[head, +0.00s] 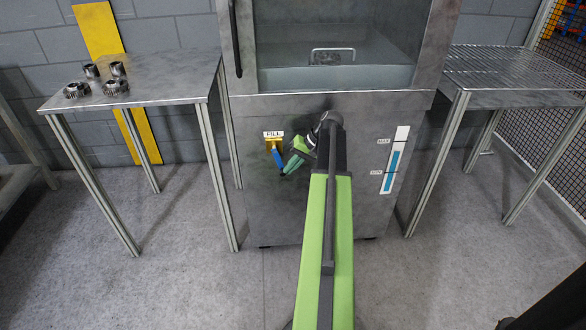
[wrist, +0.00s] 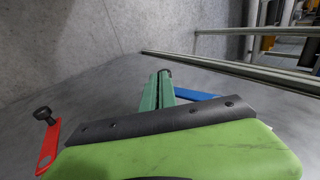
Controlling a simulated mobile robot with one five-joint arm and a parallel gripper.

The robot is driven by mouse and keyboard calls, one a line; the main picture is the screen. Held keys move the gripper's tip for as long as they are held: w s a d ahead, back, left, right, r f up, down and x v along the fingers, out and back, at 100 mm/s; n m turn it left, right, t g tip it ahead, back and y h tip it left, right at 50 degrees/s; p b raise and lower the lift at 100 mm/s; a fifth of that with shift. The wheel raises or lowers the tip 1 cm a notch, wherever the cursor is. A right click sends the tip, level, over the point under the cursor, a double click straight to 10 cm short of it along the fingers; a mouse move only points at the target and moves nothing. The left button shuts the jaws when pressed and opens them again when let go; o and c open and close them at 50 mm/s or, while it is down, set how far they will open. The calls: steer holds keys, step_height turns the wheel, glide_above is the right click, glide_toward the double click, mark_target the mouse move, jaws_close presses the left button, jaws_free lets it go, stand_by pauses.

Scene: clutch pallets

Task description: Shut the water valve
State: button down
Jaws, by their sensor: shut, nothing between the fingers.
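The water valve is on the front of a grey metal cabinet, below a white FILL label (head: 273,134). Its yellow body (head: 275,145) carries a blue handle (head: 277,159) that hangs down, slightly to the right. The blue handle also shows in the wrist view (wrist: 195,96), partly hidden behind my gripper. My gripper (head: 285,172) is shut and empty, its green fingers just right of the handle's lower end. In the wrist view the closed fingers (wrist: 164,76) lie beside the blue handle. I cannot tell whether they touch it.
A gauge (head: 391,165) with a blue column is on the cabinet's right side. A red piece (wrist: 48,146) with a dark knob shows in the wrist view. A table (head: 150,80) with metal gears stands left, a wire-topped table (head: 515,70) right.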

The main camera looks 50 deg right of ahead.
steer(key=shift+b+x, duration=0.65)
steer(key=shift+x, duration=0.45)
steer(key=shift+w+a, duration=0.1)
steer(key=shift+a, duration=0.1)
steer(key=shift+r, duration=0.1)
steer(key=s+d+r+p, duration=0.6)
steer(key=s+d, duration=0.2)
steer(key=s, duration=0.1)
steer(key=shift+s, duration=0.25)
steer(key=shift+d+r, duration=0.1)
steer(key=shift+d, duration=0.05)
